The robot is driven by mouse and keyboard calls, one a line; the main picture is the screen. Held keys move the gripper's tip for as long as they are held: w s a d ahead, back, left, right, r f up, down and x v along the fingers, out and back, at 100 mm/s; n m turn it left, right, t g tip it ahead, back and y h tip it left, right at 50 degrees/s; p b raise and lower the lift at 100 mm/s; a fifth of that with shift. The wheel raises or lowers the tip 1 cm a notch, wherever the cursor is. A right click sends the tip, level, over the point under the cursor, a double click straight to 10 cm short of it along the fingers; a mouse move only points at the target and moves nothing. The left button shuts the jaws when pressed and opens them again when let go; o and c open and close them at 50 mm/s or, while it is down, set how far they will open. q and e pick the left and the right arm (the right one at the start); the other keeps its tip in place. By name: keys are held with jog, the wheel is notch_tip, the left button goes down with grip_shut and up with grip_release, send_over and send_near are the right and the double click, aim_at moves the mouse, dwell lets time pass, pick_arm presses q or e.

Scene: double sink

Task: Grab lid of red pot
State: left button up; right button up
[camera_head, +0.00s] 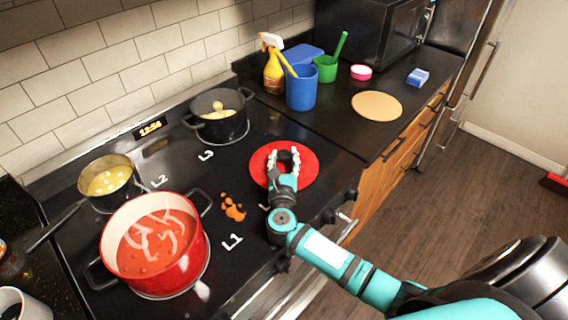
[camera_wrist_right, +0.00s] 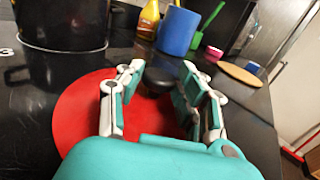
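The red lid (camera_head: 307,168) lies flat on the black stovetop at the right front. It also shows in the right wrist view (camera_wrist_right: 78,118), with its black knob (camera_wrist_right: 158,82) standing up. My right gripper (camera_head: 284,155) is low over the lid. Its fingers (camera_wrist_right: 160,76) are spread on either side of the knob, with gaps visible, so it looks open. The red pot (camera_head: 182,266) stands uncovered at the left front, with red soup inside. My left gripper is not in view.
A dark pot (camera_head: 218,127) stands behind the lid, and a small pan (camera_head: 113,200) sits behind the red pot. Orange spilled bits (camera_head: 233,207) lie between the red pot and lid. A blue cup (camera_head: 301,90) and spray bottle (camera_head: 273,73) stand on the counter.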

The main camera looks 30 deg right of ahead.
grip_shut()
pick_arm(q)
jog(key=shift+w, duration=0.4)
pick_arm(e)
jog(key=shift+r, duration=0.1)
